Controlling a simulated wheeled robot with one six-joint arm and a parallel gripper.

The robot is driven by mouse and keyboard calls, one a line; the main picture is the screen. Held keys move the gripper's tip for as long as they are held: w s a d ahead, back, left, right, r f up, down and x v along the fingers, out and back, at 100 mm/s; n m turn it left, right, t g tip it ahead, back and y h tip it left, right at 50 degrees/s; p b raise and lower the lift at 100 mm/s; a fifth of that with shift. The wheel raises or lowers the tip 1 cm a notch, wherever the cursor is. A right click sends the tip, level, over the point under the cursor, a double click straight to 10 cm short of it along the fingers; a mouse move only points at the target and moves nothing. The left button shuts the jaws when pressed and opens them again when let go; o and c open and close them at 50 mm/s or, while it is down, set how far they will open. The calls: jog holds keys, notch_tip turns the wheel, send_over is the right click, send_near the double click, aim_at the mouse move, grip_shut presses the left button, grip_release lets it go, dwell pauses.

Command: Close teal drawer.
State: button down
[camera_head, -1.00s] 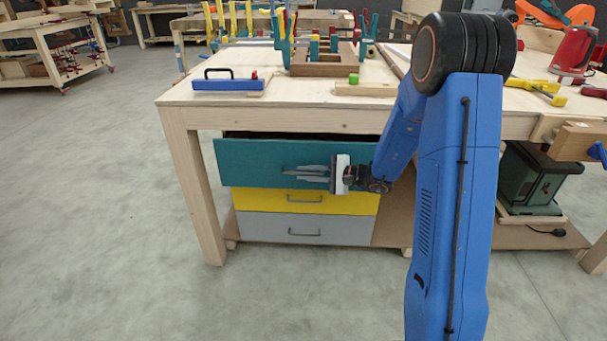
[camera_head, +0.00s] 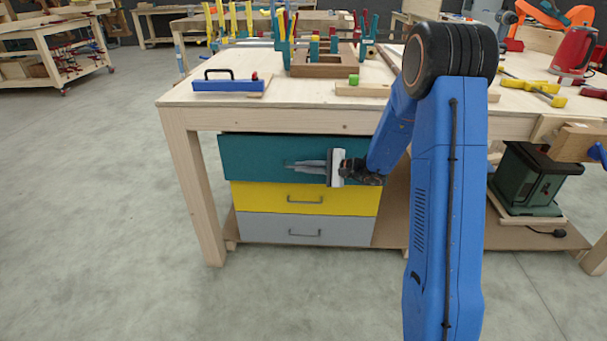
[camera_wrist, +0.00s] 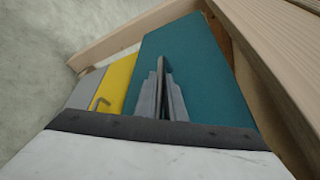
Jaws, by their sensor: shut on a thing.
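The teal drawer (camera_head: 247,157) is the top one of three under the workbench. My gripper (camera_head: 292,165) lies across the middle of the teal front, where the drawer's handle is hidden by the fingers. In the wrist view the fingers (camera_wrist: 163,75) are together against the teal front (camera_wrist: 205,65), shut on the handle.
A yellow drawer (camera_head: 345,199) and a grey drawer (camera_head: 265,228) are below, both with handles. The workbench (camera_head: 180,118) carries a blue tool (camera_head: 228,85) and clamps. Open floor lies at the left.

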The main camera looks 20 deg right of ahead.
aim_at(305, 159)
jog(key=w, duration=0.1)
jog(key=w+d, duration=0.1)
jog(key=w, duration=0.2)
jog(key=shift+w+d, duration=0.35)
jog(key=shift+w, duration=0.05)
jog(key=c, duration=2.1)
grip_release()
jog(key=v, duration=1.7)
jog(key=shift+s+d+r, duration=0.1)
jog(key=shift+s+d, duration=0.05)
jog(key=shift+s, duration=0.05)
